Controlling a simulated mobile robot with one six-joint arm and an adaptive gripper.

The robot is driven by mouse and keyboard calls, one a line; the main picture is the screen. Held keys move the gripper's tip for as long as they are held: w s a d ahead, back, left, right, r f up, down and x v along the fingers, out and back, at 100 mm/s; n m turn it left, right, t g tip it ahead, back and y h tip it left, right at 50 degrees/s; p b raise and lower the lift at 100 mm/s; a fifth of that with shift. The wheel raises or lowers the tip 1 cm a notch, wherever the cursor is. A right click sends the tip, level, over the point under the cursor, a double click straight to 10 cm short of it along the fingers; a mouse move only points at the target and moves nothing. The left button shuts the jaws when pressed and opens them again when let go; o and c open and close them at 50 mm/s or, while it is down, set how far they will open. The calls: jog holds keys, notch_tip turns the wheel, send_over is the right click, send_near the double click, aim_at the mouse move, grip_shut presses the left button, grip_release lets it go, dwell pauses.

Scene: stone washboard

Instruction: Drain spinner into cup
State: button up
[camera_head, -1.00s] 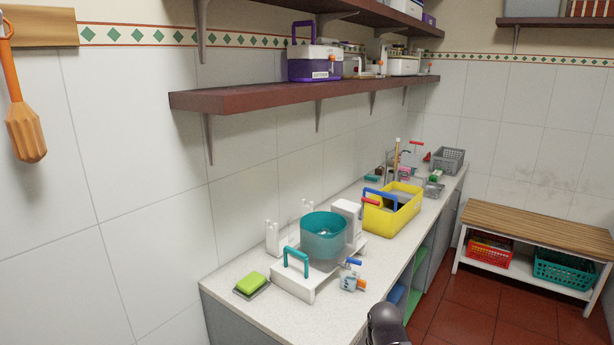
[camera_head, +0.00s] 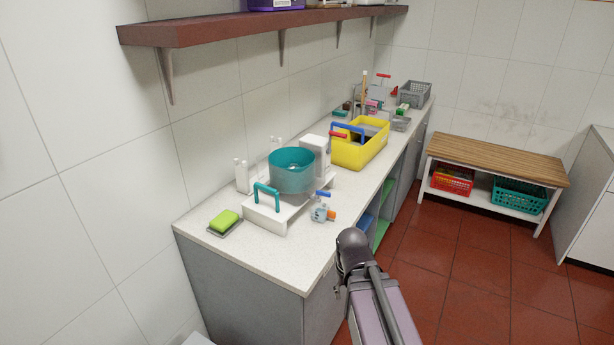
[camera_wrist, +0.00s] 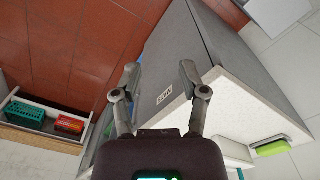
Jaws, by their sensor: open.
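The spinner shows in the head view as a teal bowl (camera_head: 292,172) on a white base (camera_head: 268,222) with a teal handle (camera_head: 266,196). It stands upright on the countertop. A small pale fitting (camera_head: 318,212) with a blue lever and an orange end sits at the base's front right; I cannot tell whether it is a valve or a cup. No other cup is clearly identifiable. My gripper (camera_wrist: 160,72) shows in the wrist view, open and empty. It is by the cabinet's front corner, apart from the spinner. The head view shows my arm but not the fingers.
A green sponge (camera_head: 224,219) lies on a dark tray near the counter's left end. A yellow bin (camera_head: 365,152) stands behind the spinner. A shelf (camera_head: 230,28) overhangs the counter. The red floor (camera_head: 450,270) is clear before the wooden bench (camera_head: 495,157).

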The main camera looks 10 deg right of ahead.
jog(key=shift+w+d+f, duration=0.1)
jog(key=shift+w+f, duration=0.15)
jog(key=shift+w, duration=0.05)
jog(key=c, duration=0.3)
jog(key=w+d+t+h+b, duration=0.1)
jog(key=w, duration=0.1)
jog(key=w+d+f+n+t+h+b, duration=0.1)
jog(key=w+h+b, duration=0.1)
jog(key=w, duration=0.1)
jog(key=w+d+f+h+b, duration=0.1)
jog(key=w, duration=0.1)
jog(key=shift+w+f+t+b, duration=0.1)
jog(key=shift+w+t+b, duration=0.05)
jog(key=shift+t+b, duration=0.2)
grip_shut()
jog(key=w+a+r+n+t+h+b, duration=0.1)
jog(key=w+n+t+h+b, duration=0.25)
jog(key=w, duration=0.35)
jog(key=w+a+r+n+t+h+b, duration=0.2)
jog(key=w+t+b, duration=0.2)
jog(key=w, duration=0.2)
jog(key=w+a+r+n+t+b, duration=0.2)
jog(key=w+a+n+t+b, duration=0.1)
jog(key=w+a+n+t, duration=0.2)
jog(key=shift+w+a+r+n+t+y, duration=0.3)
jog(key=shift+w+a+y, duration=0.2)
jog(key=shift+a, duration=0.85)
